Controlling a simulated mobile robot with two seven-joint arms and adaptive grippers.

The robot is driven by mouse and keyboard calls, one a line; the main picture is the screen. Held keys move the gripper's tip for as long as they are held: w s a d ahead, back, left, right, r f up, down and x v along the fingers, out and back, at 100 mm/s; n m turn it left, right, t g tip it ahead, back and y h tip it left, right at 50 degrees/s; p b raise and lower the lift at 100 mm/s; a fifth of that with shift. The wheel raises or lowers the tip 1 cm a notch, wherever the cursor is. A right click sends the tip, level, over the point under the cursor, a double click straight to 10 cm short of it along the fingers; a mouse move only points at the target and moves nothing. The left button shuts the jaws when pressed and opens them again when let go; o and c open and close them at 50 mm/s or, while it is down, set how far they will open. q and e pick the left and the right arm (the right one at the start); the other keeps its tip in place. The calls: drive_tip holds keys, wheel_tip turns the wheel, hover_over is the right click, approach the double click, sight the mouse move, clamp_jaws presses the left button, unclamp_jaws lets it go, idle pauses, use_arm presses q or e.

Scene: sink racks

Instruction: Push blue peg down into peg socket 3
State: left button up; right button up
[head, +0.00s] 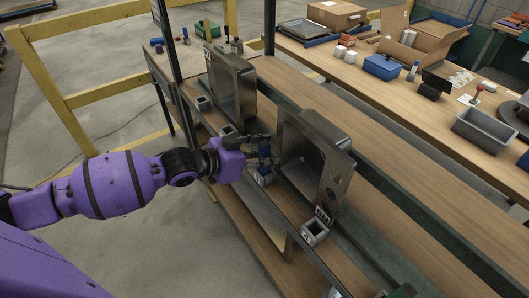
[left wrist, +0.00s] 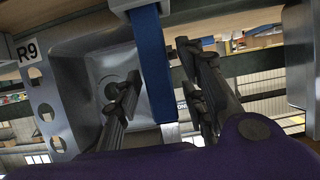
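The blue peg (head: 265,161) stands upright at a small grey socket (head: 266,179) on the rack's front ledge, in front of the nearer sink. In the left wrist view the blue peg (left wrist: 152,65) runs between my fingers, with its end at a grey socket (left wrist: 138,4) at the top edge. My left gripper (head: 264,146) is around the peg. Its fingers (left wrist: 160,68) are spread on both sides, with a visible gap on the right side. The socket's label is too small to read. My right gripper is not in view.
The nearer metal sink (head: 307,160) stands right beside my gripper; another sink (head: 230,87) stands farther back. Other grey sockets (head: 315,232) sit along the ledge. A workbench (head: 420,120) with boxes and a grey bin (head: 483,128) lies to the right.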

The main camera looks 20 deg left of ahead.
use_arm(q)
drive_tip(key=shift+r, duration=0.1)
drive_tip(key=shift+a+r, duration=0.1)
drive_tip(key=shift+r, duration=0.05)
drive_tip(key=p+v, duration=0.1)
drive_tip(key=v, duration=1.1)
drive_tip(key=s+d+f+n+g+y, duration=0.1)
drive_tip(key=s+d+f+n+y, duration=0.1)
drive_tip(key=s+f, duration=1.1)
drive_tip(key=s+d+f+n+g+y, duration=0.1)
drive_tip(key=s+f+n+y, duration=0.4)
drive_tip(key=s+f, duration=0.9)
wheel_tip(320, 180, down, 4)
drive_tip(key=shift+d+r+y, duration=0.1)
drive_tip(key=shift+d+y, duration=0.3)
drive_tip(key=shift+y, duration=0.2)
drive_tip(key=shift+s, duration=0.15)
